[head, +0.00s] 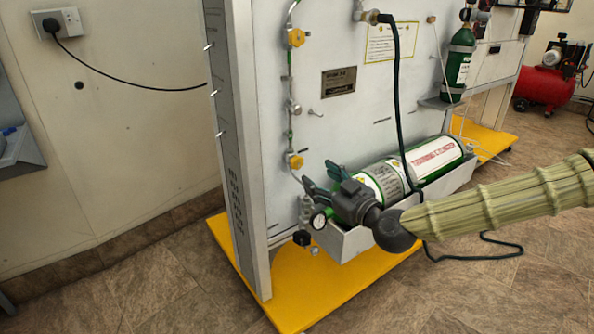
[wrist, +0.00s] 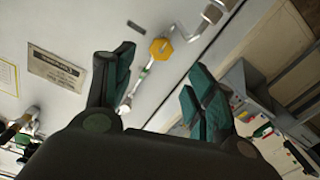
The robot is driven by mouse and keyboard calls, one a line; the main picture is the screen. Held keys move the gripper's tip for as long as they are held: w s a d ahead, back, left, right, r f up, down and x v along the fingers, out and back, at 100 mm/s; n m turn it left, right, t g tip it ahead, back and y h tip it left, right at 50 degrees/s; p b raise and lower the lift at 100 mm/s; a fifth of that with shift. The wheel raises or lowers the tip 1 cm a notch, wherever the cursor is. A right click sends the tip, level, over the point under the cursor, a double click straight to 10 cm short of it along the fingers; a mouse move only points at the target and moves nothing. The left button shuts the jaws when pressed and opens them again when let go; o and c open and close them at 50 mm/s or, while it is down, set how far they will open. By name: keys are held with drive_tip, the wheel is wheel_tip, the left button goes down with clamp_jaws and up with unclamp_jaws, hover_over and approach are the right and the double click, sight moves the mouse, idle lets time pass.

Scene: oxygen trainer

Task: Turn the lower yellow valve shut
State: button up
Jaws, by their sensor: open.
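The lower yellow valve (head: 294,161) sits on the thin vertical pipe near the left side of the upright panel, below a silver fitting. The upper yellow valve (head: 296,38) is on the same pipe. My gripper (head: 320,177) is open and empty, to the right of and a little below the lower valve in the head view, apart from it. The wrist view shows a yellow valve (wrist: 161,49) beyond my gripper's spread fingers (wrist: 160,68); I cannot tell for certain which valve this is. The lower valve's turn position is too small to read.
A green and white cylinder (head: 437,156) lies in a trough (head: 362,238) to the right. A dark hose (head: 396,95) hangs before the panel. The yellow base (head: 330,298) juts out below.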

sight(298, 163)
drive_tip(key=b+x, duration=0.3)
drive_tip(key=x, duration=0.7)
drive_tip(key=shift+w+a, duration=0.2)
drive_tip(key=shift+w, duration=0.05)
drive_tip(key=c, duration=1)
